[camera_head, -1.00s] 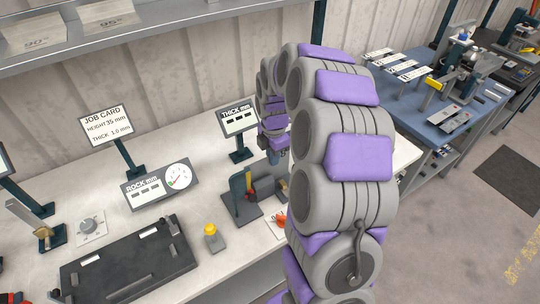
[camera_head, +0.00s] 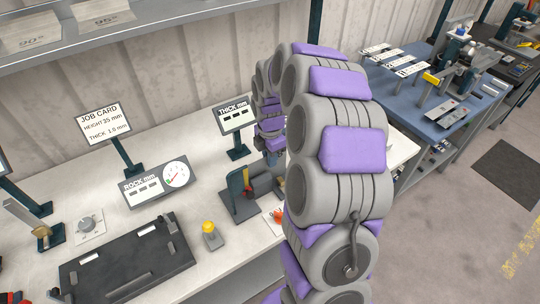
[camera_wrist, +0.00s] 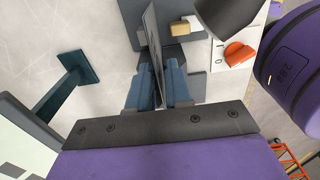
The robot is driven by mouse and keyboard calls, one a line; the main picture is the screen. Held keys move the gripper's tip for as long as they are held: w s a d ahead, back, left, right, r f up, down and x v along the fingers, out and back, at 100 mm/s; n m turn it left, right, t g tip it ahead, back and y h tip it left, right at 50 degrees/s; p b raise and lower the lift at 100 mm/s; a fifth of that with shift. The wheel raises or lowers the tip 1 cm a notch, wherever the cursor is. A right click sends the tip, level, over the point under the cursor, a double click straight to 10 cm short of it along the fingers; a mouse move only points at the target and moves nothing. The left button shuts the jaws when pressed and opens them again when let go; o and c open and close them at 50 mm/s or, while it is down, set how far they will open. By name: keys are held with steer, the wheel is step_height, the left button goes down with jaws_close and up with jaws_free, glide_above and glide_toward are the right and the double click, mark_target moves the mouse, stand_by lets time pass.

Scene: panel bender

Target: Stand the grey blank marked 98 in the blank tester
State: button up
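My gripper (camera_wrist: 160,88) shows in the wrist view with its two blue fingers closed on a thin grey blank (camera_wrist: 153,38), seen nearly edge-on. The blank's marking cannot be read from this angle. In the wrist view the blank reaches over the grey base (camera_wrist: 191,54) of the blank tester. In the head view the tester (camera_head: 240,207) stands on the white bench, with a dark upright and a yellow-and-red strip. My gripper (camera_head: 271,143) is just above and behind it there, partly hidden by my arm. Whether the blank touches the tester cannot be told.
A thickness display (camera_head: 236,119) stands behind the tester. A yellow-topped button (camera_head: 209,228) and a black fixture plate (camera_head: 125,268) are to its left. An orange-red object (camera_wrist: 238,53) lies on a white card close by. A job card (camera_head: 105,120) reads height 35 mm, thickness 1.0 mm.

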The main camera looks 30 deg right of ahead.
steer(key=o, duration=0.3)
steer(key=shift+a+r, duration=0.1)
steer(key=shift+a, duration=0.45)
step_height(320, 180, up, 17)
steer(key=p, duration=0.3)
steer(key=shift+r, duration=0.15)
